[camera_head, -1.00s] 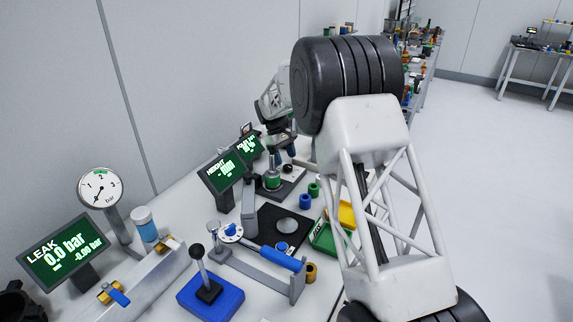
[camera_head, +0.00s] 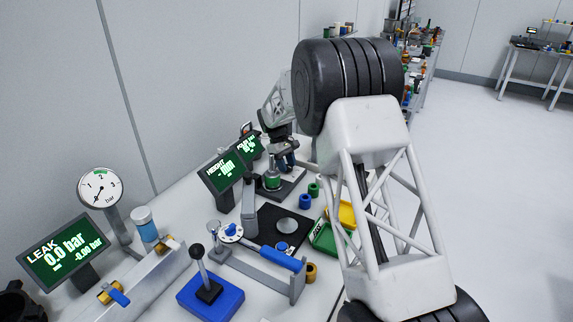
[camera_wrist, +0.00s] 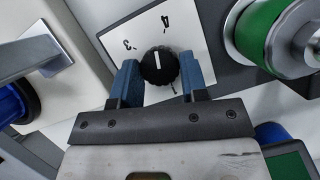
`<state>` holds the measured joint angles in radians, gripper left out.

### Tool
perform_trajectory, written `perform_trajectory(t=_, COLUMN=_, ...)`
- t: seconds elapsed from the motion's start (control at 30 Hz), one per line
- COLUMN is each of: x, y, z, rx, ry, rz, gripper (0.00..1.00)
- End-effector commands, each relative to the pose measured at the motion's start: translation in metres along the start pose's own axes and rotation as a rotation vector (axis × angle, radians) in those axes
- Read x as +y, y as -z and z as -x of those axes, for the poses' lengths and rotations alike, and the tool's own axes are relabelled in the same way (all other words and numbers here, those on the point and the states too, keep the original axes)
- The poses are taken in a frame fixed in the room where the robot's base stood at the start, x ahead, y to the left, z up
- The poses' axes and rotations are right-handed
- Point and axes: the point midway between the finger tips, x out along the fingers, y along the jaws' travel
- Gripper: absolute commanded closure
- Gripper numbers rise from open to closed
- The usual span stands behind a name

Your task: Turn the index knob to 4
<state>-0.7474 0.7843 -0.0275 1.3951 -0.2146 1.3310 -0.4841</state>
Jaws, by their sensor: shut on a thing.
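The index knob (camera_wrist: 158,66) is a black ribbed dial with a white pointer line, on a white plate (camera_wrist: 190,45) marked with "3" and "4". In the wrist view the pointer points up the picture, close to the "4" and a little toward the "3" side. My gripper (camera_wrist: 158,77) has its two blue fingers on either side of the knob, shut on it. In the head view my gripper (camera_head: 287,160) is at the far station, low over its base, and the knob cannot be made out there.
A green cylinder with a metal top (camera_wrist: 270,35) stands close beside the knob. Height (camera_head: 224,171) and leak (camera_head: 66,258) displays stand along the bench. A blue-handled tool (camera_head: 275,257), a blue lever base (camera_head: 212,300) and a green tray (camera_head: 325,238) are nearer.

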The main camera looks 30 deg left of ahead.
Motion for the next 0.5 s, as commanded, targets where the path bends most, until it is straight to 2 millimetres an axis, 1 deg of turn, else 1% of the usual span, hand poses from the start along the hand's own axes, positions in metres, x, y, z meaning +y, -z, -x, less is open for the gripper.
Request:
perform_trajectory(t=0.23, x=0.001, y=0.0001, z=0.0007, rx=0.003, ry=0.016, rz=-0.041, gripper=0.83)
perform_trajectory(t=0.5, x=0.0018, y=0.0002, z=0.001, rx=0.003, ry=0.085, rz=-0.207, gripper=0.83)
